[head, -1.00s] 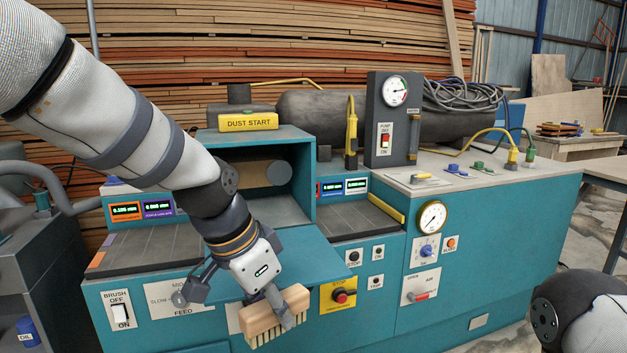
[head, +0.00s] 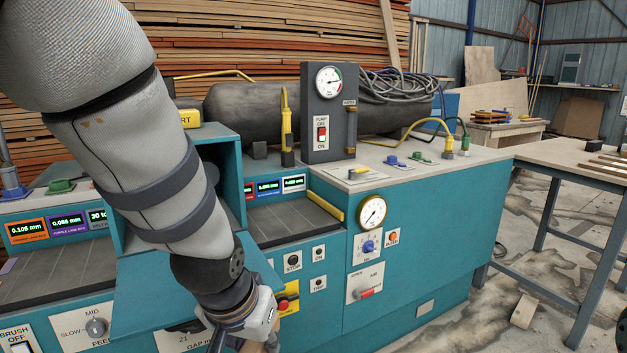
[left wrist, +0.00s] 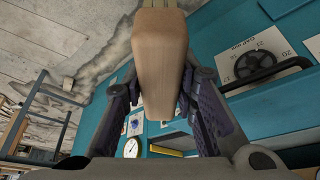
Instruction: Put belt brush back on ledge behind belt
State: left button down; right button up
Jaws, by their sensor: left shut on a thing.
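The belt brush is a pale wooden block (left wrist: 160,60), seen close up between the fingers of my left gripper (left wrist: 162,100) in the left wrist view. The gripper is shut on it. In the head view my left gripper (head: 245,335) is at the bottom edge, in front of the teal machine's front panel; most of the brush is cut off or hidden there. A dark belt (head: 290,222) runs out of the teal housing, with small displays behind it. Another dark belt stretch (head: 60,275) lies at the left. My arm hides much of the housing opening. My right gripper is not in view.
A yellow strip (head: 325,206) edges the right belt stretch. The grey pump panel (head: 329,115) stands behind, beside a dark tank (head: 245,110). A round gauge (head: 371,212) is on the front. A wooden-topped table (head: 580,160) is at right, with open floor before it.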

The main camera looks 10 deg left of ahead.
aim_at(248, 171)
jog(key=i+l+z, duration=0.1)
jog(key=i, duration=0.3)
jog(key=i+l+z, duration=0.1)
jog(key=i+l, duration=0.3)
jog(key=i, duration=0.35)
jog(key=i+j+u, duration=0.15)
jog(key=i+u, duration=0.95)
jog(key=k, duration=0.1)
